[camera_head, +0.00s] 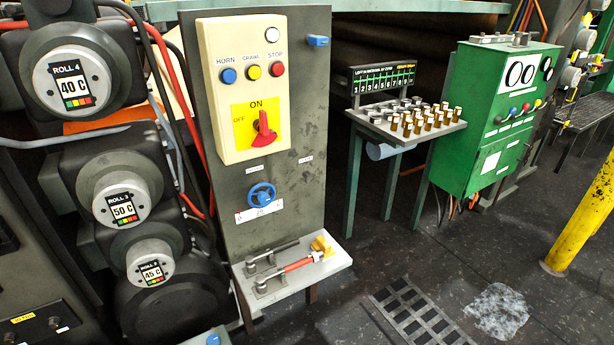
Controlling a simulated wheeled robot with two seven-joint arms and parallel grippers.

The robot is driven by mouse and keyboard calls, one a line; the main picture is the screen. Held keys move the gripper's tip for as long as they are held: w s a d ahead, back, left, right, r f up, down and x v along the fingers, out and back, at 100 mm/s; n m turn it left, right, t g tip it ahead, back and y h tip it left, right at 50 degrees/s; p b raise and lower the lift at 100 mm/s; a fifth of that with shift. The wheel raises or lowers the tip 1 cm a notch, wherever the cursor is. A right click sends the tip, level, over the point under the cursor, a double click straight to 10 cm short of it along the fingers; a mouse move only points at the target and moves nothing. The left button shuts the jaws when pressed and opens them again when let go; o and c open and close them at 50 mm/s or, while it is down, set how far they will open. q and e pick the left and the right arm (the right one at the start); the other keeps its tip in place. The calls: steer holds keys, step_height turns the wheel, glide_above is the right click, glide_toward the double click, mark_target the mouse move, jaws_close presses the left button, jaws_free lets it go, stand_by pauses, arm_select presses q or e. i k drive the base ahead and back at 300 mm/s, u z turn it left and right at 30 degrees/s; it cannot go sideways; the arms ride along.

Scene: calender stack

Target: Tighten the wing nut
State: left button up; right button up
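A small grey shelf (330,265) juts from the foot of the dark panel. On its right part is a yellow piece with wing-like lobes (321,246), which looks like the wing nut. It is at the right end of a red rod (297,265). I cannot tell how far the nut is turned or whether a gap lies beneath it. Grey metal bars with round posts (262,285) are on the shelf's left part. Neither of my grippers is in view.
Above the shelf are a blue handwheel (262,195) and a cream control box (240,90) with a red switch (264,130). Rollers with gauges (122,208) crowd the left. A peg rack (410,120) and green cabinet (490,120) stand right. A floor grate (415,315) lies in front.

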mark_target(309, 178)
steer(key=u, duration=0.05)
steer(key=k, duration=0.45)
steer(key=z, duration=0.85)
steer(key=i, duration=1.3)
steer(key=u, duration=0.7)
steer(key=i, duration=0.9)
steer(key=u, duration=0.7)
